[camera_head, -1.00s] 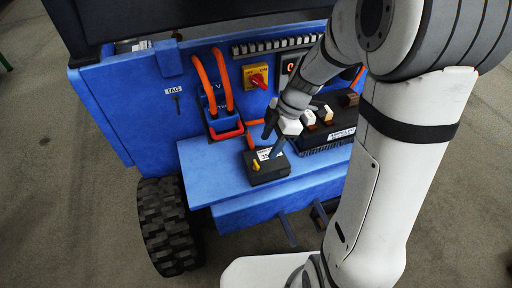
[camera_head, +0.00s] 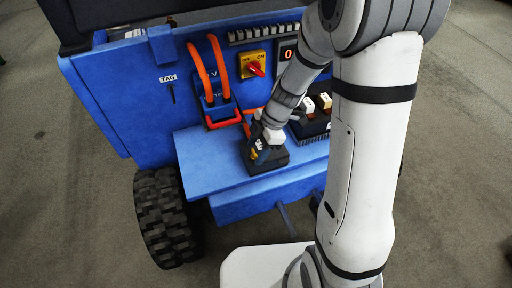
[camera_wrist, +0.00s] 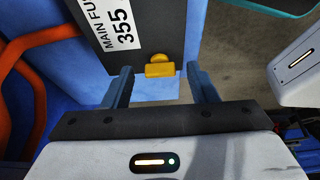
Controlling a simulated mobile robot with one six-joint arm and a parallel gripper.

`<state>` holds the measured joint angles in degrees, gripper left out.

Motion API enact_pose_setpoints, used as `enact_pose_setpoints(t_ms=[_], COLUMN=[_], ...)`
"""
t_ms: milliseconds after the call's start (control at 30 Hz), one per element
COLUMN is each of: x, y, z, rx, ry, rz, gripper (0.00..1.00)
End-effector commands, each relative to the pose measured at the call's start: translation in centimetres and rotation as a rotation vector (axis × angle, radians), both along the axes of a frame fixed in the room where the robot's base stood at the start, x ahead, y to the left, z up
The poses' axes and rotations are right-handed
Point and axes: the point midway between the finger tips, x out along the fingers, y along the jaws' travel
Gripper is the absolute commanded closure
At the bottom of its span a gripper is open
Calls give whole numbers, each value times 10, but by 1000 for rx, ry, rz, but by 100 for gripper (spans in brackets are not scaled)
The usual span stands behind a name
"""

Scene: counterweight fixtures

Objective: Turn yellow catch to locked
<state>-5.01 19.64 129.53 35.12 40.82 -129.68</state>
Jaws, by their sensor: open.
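The yellow catch (camera_wrist: 159,67) sits at the edge of a dark box (camera_wrist: 150,25) with a white label reading "MAIN FU… 355" in the wrist view. In the head view the dark box (camera_head: 271,166) rests on the blue shelf, and the catch (camera_head: 254,154) is partly hidden by my gripper. My gripper (camera_wrist: 161,78) is open, with one blue-grey finger on each side of the catch. Neither finger appears to touch it. In the head view my gripper (camera_head: 262,142) is right above the box.
Orange cables (camera_head: 221,65) with a red handle (camera_head: 224,122) rise left of the box. A yellow switch plate with a red knob (camera_head: 256,69) is on the blue panel. A black block (camera_head: 315,127) with switches stands to the right. The blue shelf (camera_head: 203,165) is clear at left.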

Motion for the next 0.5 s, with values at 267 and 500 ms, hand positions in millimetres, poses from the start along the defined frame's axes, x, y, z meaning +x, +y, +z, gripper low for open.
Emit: enact_pose_setpoints(t_ms=[267, 500], x=[0, 0], y=[0, 0], z=[0, 0], rx=[0, 0], ry=[0, 1], rz=[1, 1], gripper=[69, 88])
